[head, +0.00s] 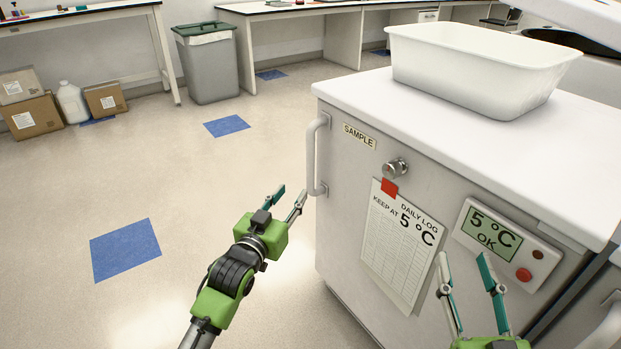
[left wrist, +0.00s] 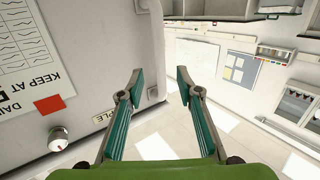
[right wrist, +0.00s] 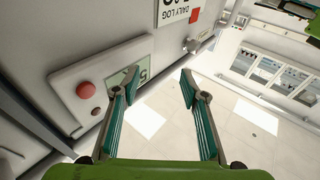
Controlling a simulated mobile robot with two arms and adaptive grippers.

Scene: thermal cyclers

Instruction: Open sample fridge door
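The sample fridge (head: 340,230) is a white cabinet with a "SAMPLE" label (head: 359,136). Its door looks closed. A vertical grey handle (head: 312,155) runs along the door's left edge. My left gripper (head: 291,193) is open and empty, just left of the handle's lower end and apparently apart from it. In the left wrist view, the fridge front fills the left side, beside my open left fingers (left wrist: 159,75). My right gripper (head: 463,260) is open and empty in front of the door, below the display panel (head: 508,244); its open fingers also show in the right wrist view (right wrist: 158,80).
A round lock (head: 396,168), red magnet (head: 389,188) and daily log sheet (head: 398,248) are on the fridge front. A white tub (head: 470,75) stands on top. Floor left of the fridge is clear, with blue patches (head: 125,250). A bin (head: 208,65) and boxes (head: 34,115) stand farther back.

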